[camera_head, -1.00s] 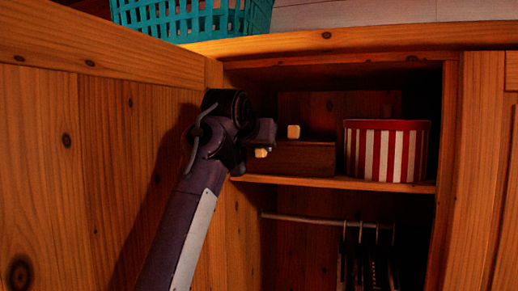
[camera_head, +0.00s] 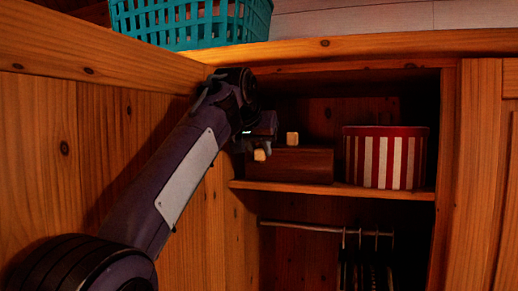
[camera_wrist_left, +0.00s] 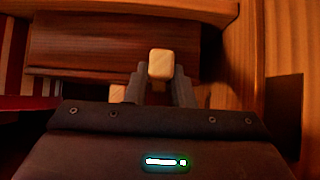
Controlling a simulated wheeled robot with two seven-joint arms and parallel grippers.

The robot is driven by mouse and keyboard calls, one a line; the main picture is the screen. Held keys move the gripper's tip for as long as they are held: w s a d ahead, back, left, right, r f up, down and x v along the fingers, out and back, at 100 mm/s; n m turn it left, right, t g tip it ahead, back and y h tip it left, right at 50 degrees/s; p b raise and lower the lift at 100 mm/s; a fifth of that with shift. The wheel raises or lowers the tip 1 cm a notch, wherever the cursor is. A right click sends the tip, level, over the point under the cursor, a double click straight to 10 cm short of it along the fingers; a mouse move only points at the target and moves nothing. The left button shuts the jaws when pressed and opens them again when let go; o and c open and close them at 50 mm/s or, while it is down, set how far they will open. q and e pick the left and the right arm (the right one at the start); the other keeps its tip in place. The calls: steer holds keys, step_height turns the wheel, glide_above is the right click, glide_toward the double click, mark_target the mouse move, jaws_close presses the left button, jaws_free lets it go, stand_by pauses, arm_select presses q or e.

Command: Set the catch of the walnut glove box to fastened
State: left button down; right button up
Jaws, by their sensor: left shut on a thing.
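The walnut glove box (camera_head: 305,165) is a dark reddish-brown wooden box on the wardrobe's upper shelf, left of a striped box. It also shows in the left wrist view (camera_wrist_left: 90,45). The left wrist view shows the fingertips (camera_wrist_left: 140,79) in front of the box. My right gripper is not in view.
The red-and-white striped round box (camera_head: 385,158) stands right of the glove box on the shelf (camera_head: 350,190). Below it is a rail (camera_head: 300,227) with several hangers. A wooden door panel (camera_head: 60,150) is at the left. A teal basket (camera_head: 190,20) stands on top.

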arm_select(q)
steer(key=shift+s, duration=0.1)
stand_by(0.3)
steer(key=c, duration=1.2)
jaws_free()
steer(key=shift+c, duration=0.2)
steer(key=shift+s+r+b, duration=0.15)
steer(key=shift+s+b, duration=0.1)
steer(key=shift+b, duration=0.05)
steer(key=b+v, duration=0.2)
steer(key=v, duration=0.5)
steer(key=shift+r, duration=0.15)
